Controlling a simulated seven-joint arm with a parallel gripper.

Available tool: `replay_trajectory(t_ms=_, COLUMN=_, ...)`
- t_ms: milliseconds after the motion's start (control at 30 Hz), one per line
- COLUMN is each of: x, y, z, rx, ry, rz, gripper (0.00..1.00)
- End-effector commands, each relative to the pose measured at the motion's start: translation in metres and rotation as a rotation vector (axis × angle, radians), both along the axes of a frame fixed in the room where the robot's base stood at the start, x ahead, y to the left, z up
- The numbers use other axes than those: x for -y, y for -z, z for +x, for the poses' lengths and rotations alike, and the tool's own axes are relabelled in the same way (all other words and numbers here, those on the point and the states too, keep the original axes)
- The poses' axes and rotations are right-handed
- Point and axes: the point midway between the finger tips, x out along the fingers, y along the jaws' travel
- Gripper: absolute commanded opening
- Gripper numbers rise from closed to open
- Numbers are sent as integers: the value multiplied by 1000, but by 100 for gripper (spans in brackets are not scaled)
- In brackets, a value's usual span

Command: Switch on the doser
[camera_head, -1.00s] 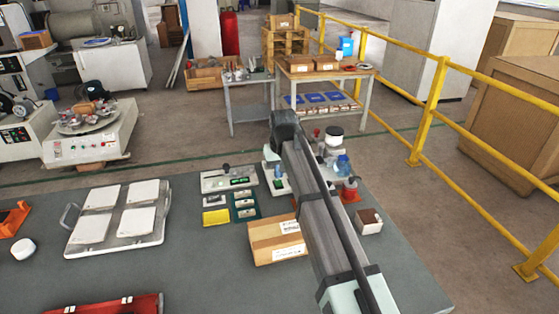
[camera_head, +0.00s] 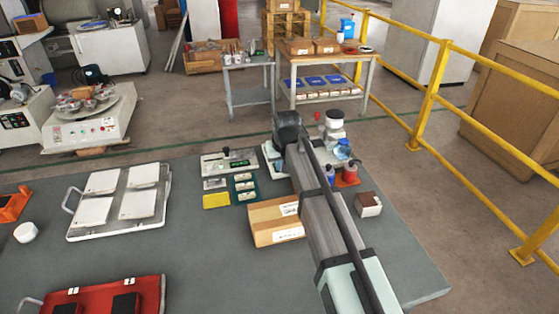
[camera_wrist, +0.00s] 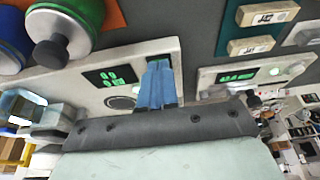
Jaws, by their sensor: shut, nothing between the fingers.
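A white device with a green-lit display (camera_wrist: 108,78) and a round dark control below it (camera_wrist: 120,103) fills the middle left of the wrist view. I take it to be the doser. My gripper's blue fingers (camera_wrist: 158,68) are together and empty, over the device's right part, right of the display. I cannot tell if they touch it. The head view hides the fingers behind my arm.
A second white device with a green display and dark knob (camera_head: 229,162) stands to the left. Small green-framed blocks (camera_head: 245,187), a yellow pad (camera_head: 216,201) and a cardboard box (camera_head: 275,223) lie nearer.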

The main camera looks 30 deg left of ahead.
Motion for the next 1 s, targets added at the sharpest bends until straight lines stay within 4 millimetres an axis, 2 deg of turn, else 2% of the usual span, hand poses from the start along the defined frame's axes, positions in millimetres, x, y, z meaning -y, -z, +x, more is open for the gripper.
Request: replay_trajectory(t_ms=1000, x=-12, y=-7, z=12, rx=-3, ry=0, rz=-3, gripper=0)
